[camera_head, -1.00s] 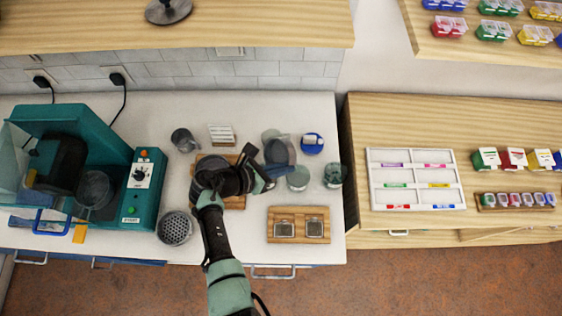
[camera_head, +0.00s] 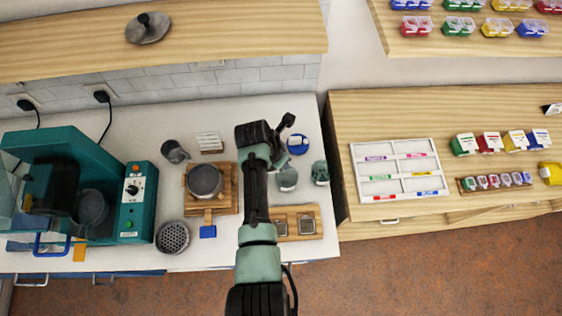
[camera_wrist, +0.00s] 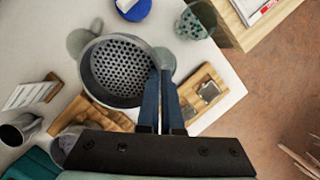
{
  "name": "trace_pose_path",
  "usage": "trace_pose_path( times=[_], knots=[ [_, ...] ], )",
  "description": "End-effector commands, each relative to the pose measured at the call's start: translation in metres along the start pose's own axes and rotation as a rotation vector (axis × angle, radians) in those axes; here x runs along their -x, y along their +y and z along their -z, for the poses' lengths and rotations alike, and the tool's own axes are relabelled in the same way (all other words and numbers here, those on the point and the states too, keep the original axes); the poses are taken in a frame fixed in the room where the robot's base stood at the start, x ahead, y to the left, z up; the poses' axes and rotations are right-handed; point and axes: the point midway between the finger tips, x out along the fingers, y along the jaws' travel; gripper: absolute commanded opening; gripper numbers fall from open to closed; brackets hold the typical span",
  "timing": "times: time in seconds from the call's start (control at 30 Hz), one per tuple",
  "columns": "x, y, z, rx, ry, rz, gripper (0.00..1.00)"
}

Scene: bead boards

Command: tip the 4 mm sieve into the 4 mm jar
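A grey sieve (camera_wrist: 120,68) with a perforated bottom shows in the wrist view, open side toward the camera. No beads show in it. My gripper (camera_wrist: 160,75) is shut on its right wall; in the head view the gripper (camera_head: 265,138) is over the back right of the counter and hides the sieve. A greenish jar (camera_head: 287,179) stands just right of my arm. It also shows partly in the wrist view (camera_wrist: 166,58), behind the sieve and fingers. A second jar (camera_head: 320,172) stands to its right, with dark beads in the wrist view (camera_wrist: 194,22). I cannot read any size labels.
A blue-and-white round item (camera_head: 298,144) lies behind the jars. A wooden tray (camera_head: 319,210) with two square wells is in front. A grey pan (camera_head: 205,180) sits on a wooden board. Another perforated sieve (camera_head: 172,237) and a teal machine (camera_head: 139,205) stand left.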

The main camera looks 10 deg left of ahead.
Motion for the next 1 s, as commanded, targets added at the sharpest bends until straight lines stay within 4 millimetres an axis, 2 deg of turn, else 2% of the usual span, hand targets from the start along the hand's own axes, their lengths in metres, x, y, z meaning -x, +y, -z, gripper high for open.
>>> trace_pose_path(
  times=[0.27,0.63,1.0],
  knots=[
    [0.001,0.000,-0.001,-0.002,0.007,-0.002,0.00],
    [0.027,-0.002,-0.010,-0.005,0.271,-0.059,0.00],
    [0.029,-0.002,-0.009,-0.002,0.292,-0.063,0.00]
  ],
)
